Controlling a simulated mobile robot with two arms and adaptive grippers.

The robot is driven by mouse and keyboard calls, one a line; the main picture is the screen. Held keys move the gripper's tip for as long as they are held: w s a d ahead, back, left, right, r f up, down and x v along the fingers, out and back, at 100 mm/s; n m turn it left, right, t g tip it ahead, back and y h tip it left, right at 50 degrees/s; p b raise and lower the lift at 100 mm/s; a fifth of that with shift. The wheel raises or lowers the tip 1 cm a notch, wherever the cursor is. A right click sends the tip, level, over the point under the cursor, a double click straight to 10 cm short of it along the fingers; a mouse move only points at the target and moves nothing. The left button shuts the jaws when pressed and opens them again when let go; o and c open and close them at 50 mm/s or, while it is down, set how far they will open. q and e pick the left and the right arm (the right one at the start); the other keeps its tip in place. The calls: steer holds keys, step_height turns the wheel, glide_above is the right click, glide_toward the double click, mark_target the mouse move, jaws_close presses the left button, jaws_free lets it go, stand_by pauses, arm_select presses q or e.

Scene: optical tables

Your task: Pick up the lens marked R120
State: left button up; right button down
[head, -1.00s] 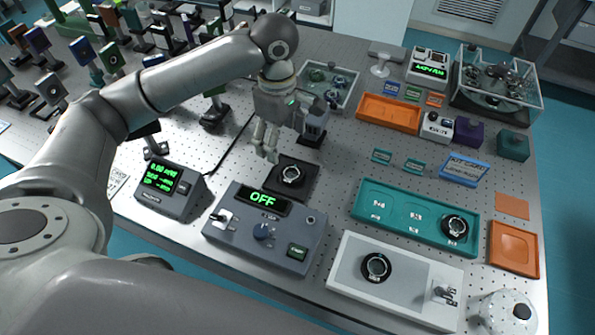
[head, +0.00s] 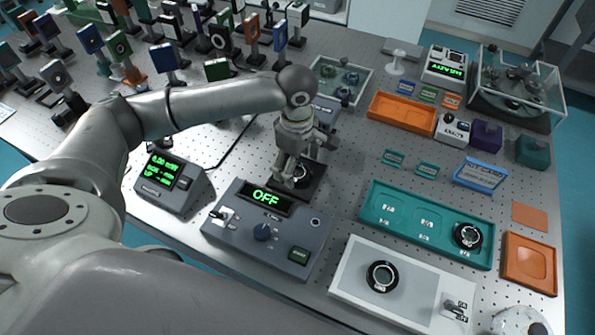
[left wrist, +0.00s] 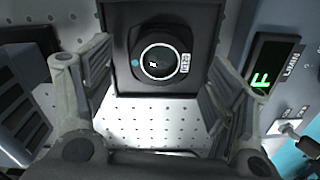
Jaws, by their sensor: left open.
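A round black-rimmed lens (head: 303,173) sits on a dark square mount behind the grey box with the OFF display. In the left wrist view the lens (left wrist: 159,63) shows whole, with a small white label at its right edge that seems to read R120. My left gripper (head: 287,178) points down at the mount, its fingers partly covering the lens in the head view. In the left wrist view my gripper (left wrist: 158,95) is open and empty, its fingers spread to either side and apart from the lens. My right gripper is not seen.
The grey OFF control box (head: 262,228) stands just in front of the mount. A display meter (head: 168,183) is at left. Other lenses sit in the teal tray (head: 400,228) and on the white plate (head: 345,290). Several mounted optics crowd the back left.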

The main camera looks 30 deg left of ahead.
arm_select(q)
steer(key=shift+f, duration=1.1)
steer(key=c, duration=1.1)
steer(key=shift+c, duration=0.2)
